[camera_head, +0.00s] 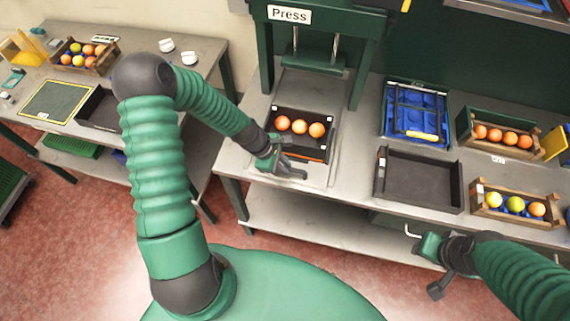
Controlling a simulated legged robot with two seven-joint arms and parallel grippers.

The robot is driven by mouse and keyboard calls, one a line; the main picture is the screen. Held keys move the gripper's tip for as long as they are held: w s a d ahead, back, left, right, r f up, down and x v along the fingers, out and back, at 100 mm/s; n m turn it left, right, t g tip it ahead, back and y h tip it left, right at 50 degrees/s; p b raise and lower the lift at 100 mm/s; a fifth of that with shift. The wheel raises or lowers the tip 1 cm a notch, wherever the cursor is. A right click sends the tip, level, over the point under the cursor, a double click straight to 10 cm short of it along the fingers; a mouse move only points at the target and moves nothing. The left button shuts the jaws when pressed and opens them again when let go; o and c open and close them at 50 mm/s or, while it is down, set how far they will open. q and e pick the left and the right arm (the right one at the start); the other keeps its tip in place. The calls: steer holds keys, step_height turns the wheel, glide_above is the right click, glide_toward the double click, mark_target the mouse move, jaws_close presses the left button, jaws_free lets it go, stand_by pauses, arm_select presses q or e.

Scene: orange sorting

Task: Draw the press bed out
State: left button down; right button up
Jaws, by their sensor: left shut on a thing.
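The press (363,50) is a dark green frame labelled "Press" standing on the grey table. Its bed (318,146) is a dark tray, sitting in front of the frame's posts, with an orange strip along its front. Three oranges (299,126) lie in a row in the bed. My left gripper (291,168) is shut at the front edge of the bed; its fingers partly hide what they grip. My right gripper (424,262) is low at the lower right, in front of the table and away from the press; its finger opening is unclear.
An empty dark tray (418,198), a blue rack (414,141) and two wooden crates of fruit (465,139) (487,212) stand right of the press. A second table (45,75) at the left holds another crate (104,63) and a dark green mat (58,101).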

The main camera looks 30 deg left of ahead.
arm_select(q)
steer(key=shift+s, duration=0.1)
steer(key=c, duration=1.6)
jaws_free()
steer(key=shift+o, duration=1)
steer(key=shift+s, duration=0.15)
steer(key=shift+r, duration=0.1)
steer(key=shift+a, duration=0.15)
steer(key=b+v, duration=0.1)
steer(key=v, duration=1.5)
steer(key=shift+r, duration=0.3)
